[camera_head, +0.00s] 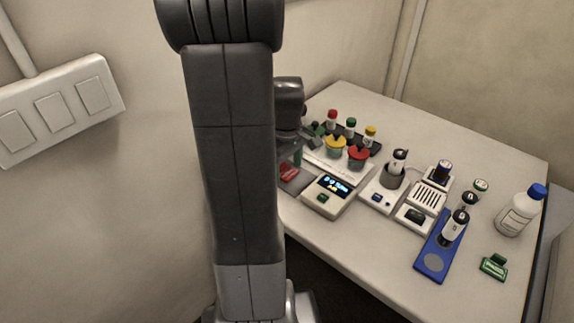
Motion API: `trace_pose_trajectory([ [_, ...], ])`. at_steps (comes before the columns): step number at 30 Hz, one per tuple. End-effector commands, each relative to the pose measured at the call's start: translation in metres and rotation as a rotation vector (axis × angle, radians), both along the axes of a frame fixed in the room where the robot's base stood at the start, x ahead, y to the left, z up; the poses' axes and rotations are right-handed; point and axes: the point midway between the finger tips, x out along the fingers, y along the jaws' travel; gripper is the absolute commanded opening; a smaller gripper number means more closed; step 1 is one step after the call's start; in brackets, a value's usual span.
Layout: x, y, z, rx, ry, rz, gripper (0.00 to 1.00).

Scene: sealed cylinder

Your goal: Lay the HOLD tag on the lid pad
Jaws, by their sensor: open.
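A small red tag-like piece (289,174) lies on the left edge of the table, half hidden behind my arm. Its lettering is too small to read, so I cannot tell whether it is the HOLD tag. A green tag with a raised grip (494,267) lies at the front right; its lettering is also unreadable. I cannot tell for certain which surface is the lid pad. My gripper (306,143) is open, low over the left side of the table, above and near the red piece. My arm hides part of it. A green upright thing (297,157) shows just below it.
A display device (328,194) stands right of the red piece. Yellow-lidded (336,145) and red-lidded (358,155) jars stand behind it. A holder with a dark-capped vial (392,176), a blue tray (431,268) and a blue-capped bottle (518,213) stand farther right. The back right is clear.

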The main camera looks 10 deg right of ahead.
Motion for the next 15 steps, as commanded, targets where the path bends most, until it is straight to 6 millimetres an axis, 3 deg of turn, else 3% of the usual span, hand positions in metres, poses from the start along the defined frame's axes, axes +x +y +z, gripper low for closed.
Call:
trace_pose_trajectory([
  [7, 0.001, 0.0, 0.013, -0.001, -0.004, 0.0, 0.7],
  [15, 0.001, 0.0, 0.07, -0.001, -0.006, 0.0, 0.7],
])
